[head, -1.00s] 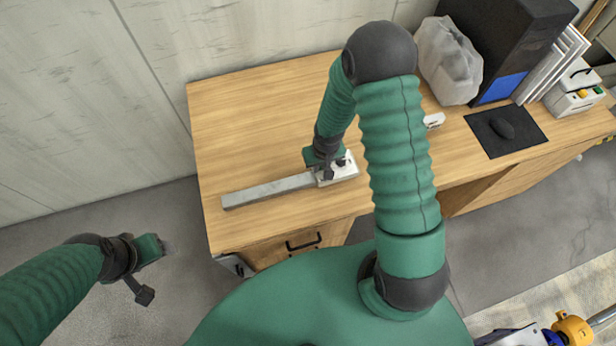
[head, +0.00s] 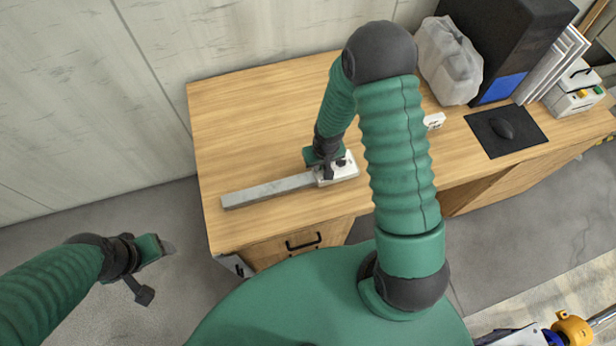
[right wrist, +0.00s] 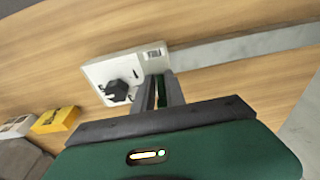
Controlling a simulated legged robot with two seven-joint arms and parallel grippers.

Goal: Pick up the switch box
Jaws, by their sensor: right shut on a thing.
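The switch box (head: 342,168) is a white box with a black rotary knob and a long grey bar (head: 265,189) running out to its left; it is on or just above the wooden desk near the front edge. It also shows in the right wrist view (right wrist: 104,72), with the bar toward the right. My right gripper (head: 329,170) is shut on the switch box, at the end where the bar joins; its fingers partly hide that edge. I cannot tell any gap under the box. My left gripper (head: 156,270) is open and empty over the floor, left of the desk.
The desk (head: 240,120) is clear at the back left. Right of my right arm are a small white socket (head: 434,121), a bagged object (head: 447,60), a black mouse (head: 502,128) on a mat and a white device with buttons (head: 575,92). A yellow box (right wrist: 55,120) shows in the right wrist view.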

